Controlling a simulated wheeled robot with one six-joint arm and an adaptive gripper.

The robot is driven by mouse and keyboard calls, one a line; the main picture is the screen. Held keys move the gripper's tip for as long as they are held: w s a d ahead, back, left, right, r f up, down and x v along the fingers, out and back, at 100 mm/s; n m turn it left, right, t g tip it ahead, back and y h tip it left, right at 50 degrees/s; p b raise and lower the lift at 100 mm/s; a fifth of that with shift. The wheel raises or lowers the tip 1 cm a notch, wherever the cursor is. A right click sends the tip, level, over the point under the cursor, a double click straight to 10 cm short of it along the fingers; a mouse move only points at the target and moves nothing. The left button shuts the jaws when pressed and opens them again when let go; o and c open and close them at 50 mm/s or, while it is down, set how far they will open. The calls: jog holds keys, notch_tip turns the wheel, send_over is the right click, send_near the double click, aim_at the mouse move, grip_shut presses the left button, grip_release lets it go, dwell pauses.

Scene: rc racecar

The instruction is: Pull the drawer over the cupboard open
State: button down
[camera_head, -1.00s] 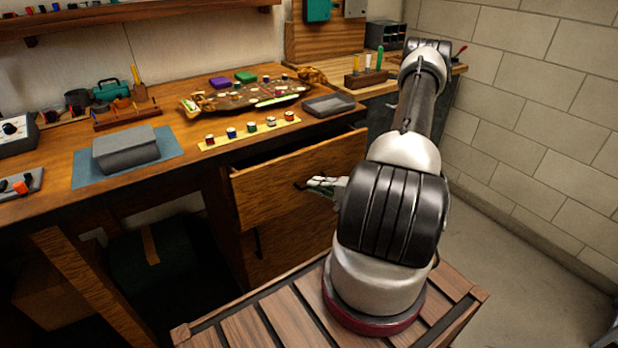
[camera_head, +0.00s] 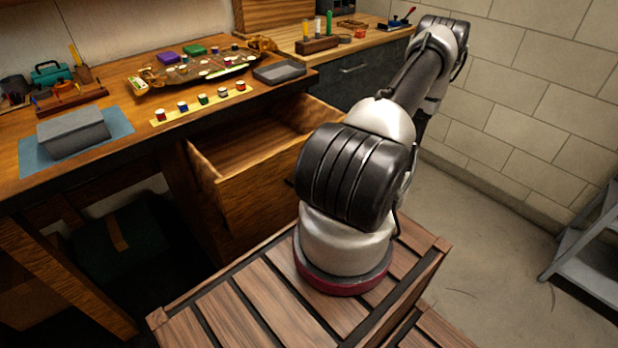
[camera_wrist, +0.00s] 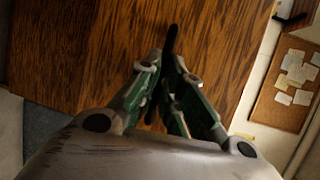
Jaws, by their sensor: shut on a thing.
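The wooden drawer (camera_head: 258,200) under the workbench stands well open, and its empty-looking inside shows in the head view. Its wood-grain front (camera_wrist: 90,45) fills much of the wrist view. A dark handle (camera_wrist: 172,38) sticks out between my fingertips. My gripper (camera_wrist: 163,68) is shut on this handle, with both green-and-grey fingers close together at the drawer front. In the head view my gripper is hidden behind my arm. The cupboard below the drawer is mostly hidden by the drawer front and my base.
The workbench top (camera_head: 100,150) carries a grey box (camera_head: 73,132), a row of small paint pots (camera_head: 203,100) and a grey tray (camera_head: 279,72). Open floor (camera_head: 480,230) lies to the right. A grey metal stepladder (camera_head: 590,245) stands at the far right.

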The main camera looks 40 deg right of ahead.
jog(key=shift+d, duration=0.1)
jog(key=c, duration=1.6)
grip_release()
jog(key=shift+o, duration=0.2)
